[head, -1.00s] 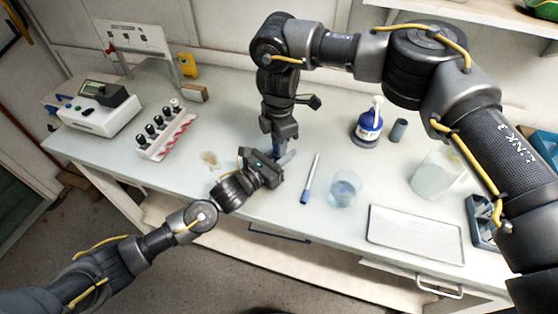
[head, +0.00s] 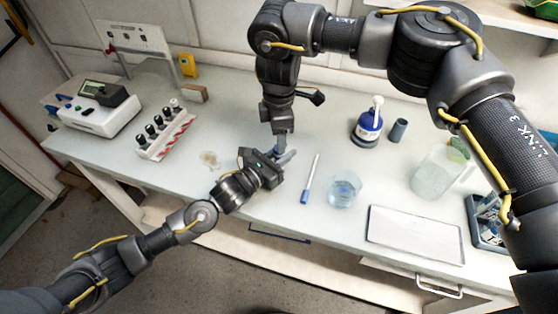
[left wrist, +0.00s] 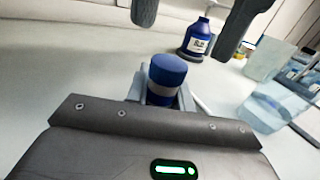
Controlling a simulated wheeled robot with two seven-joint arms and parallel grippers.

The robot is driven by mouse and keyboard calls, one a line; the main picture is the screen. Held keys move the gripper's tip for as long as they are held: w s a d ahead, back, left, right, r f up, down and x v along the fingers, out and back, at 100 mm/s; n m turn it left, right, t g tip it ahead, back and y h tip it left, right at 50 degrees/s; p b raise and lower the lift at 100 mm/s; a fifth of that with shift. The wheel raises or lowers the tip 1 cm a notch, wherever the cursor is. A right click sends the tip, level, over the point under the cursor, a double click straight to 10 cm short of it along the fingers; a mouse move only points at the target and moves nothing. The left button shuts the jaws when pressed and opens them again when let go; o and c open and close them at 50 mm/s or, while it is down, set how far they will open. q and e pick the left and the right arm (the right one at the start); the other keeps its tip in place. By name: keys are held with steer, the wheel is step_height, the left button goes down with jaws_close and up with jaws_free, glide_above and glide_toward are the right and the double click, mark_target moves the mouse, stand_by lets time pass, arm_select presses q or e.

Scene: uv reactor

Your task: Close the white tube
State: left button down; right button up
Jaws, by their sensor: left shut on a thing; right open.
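A small tube with a blue cap (left wrist: 167,70) stands upright between the fingers of my left gripper (left wrist: 160,92) in the left wrist view. A grey-white band shows below the blue top; the lower part is hidden. My left gripper (head: 284,157) is shut on it above the table in the head view. My right gripper (head: 281,146) points down just above the tube in the head view. In the left wrist view its two dark fingers (left wrist: 192,28) are spread apart, above and behind the cap, not touching it.
A rack with dark-capped tubes (head: 163,137) and a white device (head: 98,113) are left.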

steer(key=shift+r, duration=0.85)
steer(key=shift+w+r, duration=0.15)
steer(key=shift+r, duration=0.2)
steer(key=r+n, duration=0.1)
steer(key=n, duration=0.3)
steer(key=r+n, duration=0.1)
steer(key=n, duration=0.7)
steer(key=shift+w+d+r+n, duration=0.1)
steer(key=shift+d+r+n, duration=0.1)
steer(key=shift+r+n, duration=0.2)
steer(key=n, duration=0.4)
steer(key=shift+s+a, duration=0.2)
steer(key=shift+s, duration=0.1)
